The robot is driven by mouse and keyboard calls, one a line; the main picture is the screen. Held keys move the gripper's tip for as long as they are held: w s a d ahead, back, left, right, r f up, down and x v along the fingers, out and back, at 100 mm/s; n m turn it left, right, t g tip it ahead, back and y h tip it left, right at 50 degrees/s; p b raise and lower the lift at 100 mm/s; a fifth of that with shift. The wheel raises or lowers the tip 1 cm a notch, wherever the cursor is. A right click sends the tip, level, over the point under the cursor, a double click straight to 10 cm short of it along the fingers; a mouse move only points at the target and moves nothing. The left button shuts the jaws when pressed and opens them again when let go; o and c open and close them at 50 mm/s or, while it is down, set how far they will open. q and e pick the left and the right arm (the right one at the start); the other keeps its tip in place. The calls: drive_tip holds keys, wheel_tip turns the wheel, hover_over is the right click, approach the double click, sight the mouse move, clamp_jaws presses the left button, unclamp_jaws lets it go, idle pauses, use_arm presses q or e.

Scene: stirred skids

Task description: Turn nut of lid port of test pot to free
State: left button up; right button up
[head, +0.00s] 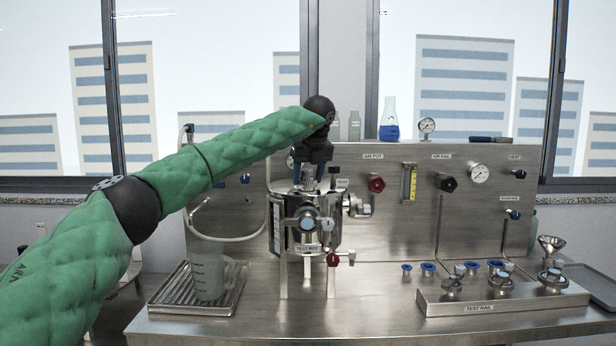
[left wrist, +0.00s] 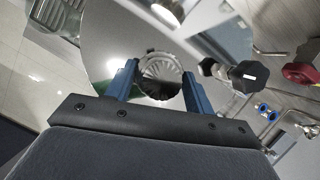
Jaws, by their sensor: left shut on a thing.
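The test pot (head: 318,235) is a shiny steel vessel on legs, labelled TEST POT, standing on the steel bench. My left gripper (head: 309,176) comes down over its lid from above, with blue fingers pointing down. In the left wrist view the ribbed round nut (left wrist: 161,72) of the lid port sits between the two blue fingers of my left gripper (left wrist: 160,88), which is shut on it. The lid (left wrist: 105,45) shows around the nut as a shiny disc. The nut is mostly hidden by the gripper in the head view. My right gripper is not in view.
A black knob (left wrist: 248,74) stands close to the right of the fingers in the left wrist view. The panel behind carries a red knob (head: 376,184) and gauges. A beaker (head: 208,278) on a tray is left; the test rail (head: 500,301) is right.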

use_arm(q)
drive_tip(key=o, duration=1)
drive_tip(key=shift+r, duration=0.25)
drive_tip(key=b+v, duration=0.1)
drive_tip(key=v, duration=0.6)
drive_tip(key=shift+s+r, duration=0.1)
drive_tip(key=shift+s, duration=0.05)
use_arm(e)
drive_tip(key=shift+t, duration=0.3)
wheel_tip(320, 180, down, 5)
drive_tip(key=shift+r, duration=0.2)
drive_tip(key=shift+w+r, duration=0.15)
use_arm(q)
drive_tip(key=shift+m, duration=0.3)
